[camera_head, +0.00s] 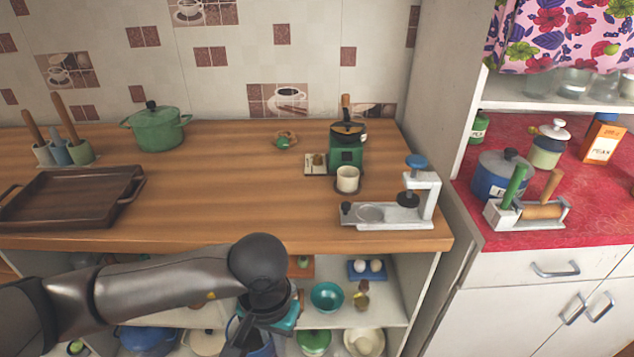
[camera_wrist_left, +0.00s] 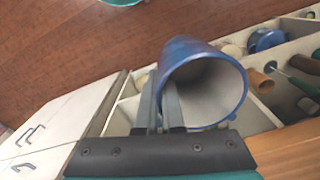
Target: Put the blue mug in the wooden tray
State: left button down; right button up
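The blue mug (camera_wrist_left: 238,90) shows in the left wrist view with its round opening facing the camera and its pale inside visible. My left gripper (camera_wrist_left: 159,98) is closed at the mug's left side, with one finger over the rim's inner edge and the other outside. In the head view the left gripper (camera_head: 246,336) is low in front of the counter, and the mug (camera_head: 264,348) is mostly hidden behind it and the arm. The dark wooden tray (camera_head: 70,198) lies empty at the left of the wooden counter. My right gripper is not in view.
A green pot (camera_head: 157,130) and utensil cups (camera_head: 78,152) stand behind the tray. A green grinder (camera_head: 345,158), a cream cup (camera_head: 347,179) and a metal press (camera_head: 395,213) stand at the right. The counter's middle is clear. Shelves below hold bowls (camera_head: 327,297).

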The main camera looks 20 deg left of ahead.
aim_at(48, 203)
jog(key=k+j, duration=0.1)
jog(key=j, duration=0.5)
jog(key=k+j, duration=0.1)
jog(key=j, duration=0.5)
jog(key=k+j, duration=0.1)
jog(key=j, duration=0.5)
jog(key=k+j, duration=0.1)
jog(key=j, duration=0.5)
jog(key=k+j, duration=0.1)
jog(key=j, duration=0.5)
jog(key=k+j, duration=0.1)
jog(key=j, duration=0.5)
